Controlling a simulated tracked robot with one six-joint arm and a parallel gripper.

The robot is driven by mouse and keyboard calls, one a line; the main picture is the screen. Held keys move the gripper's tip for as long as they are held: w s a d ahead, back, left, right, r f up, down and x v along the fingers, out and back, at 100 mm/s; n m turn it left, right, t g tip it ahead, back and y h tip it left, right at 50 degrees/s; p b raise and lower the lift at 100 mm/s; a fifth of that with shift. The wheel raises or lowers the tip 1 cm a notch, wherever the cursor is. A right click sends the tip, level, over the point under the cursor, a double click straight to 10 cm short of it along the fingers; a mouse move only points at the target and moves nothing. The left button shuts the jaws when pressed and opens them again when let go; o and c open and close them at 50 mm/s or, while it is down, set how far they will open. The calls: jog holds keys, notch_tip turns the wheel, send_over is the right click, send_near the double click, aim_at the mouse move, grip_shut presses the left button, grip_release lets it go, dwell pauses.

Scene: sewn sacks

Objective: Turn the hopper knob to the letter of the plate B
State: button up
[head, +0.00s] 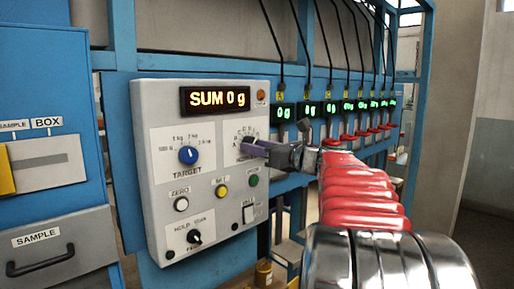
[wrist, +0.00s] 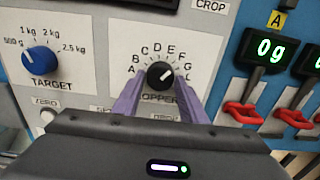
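The hopper knob (wrist: 160,75) is a small black dial in the wrist view, ringed by letters on a pale plate. Its white mark seems to point to the upper right; I cannot tell which letter it meets. The letter B shows left of the knob. My gripper (wrist: 161,84) has its two purple fingers on either side of the knob, apart from each other, with small gaps seeming to show beside it.
Below are several buttons and a hold knob (head: 194,238). Several 0 g displays with red levers (wrist: 243,113) stand right. A drawer (head: 60,255) is at left.

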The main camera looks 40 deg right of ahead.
jog(key=c, duration=0.6)
jog(key=shift+c, duration=0.2)
jog(key=shift+n, duration=0.5)
jog(key=n, duration=1.8)
jog(key=shift+d+f+n, duration=0.1)
jog(key=shift+n, duration=0.3)
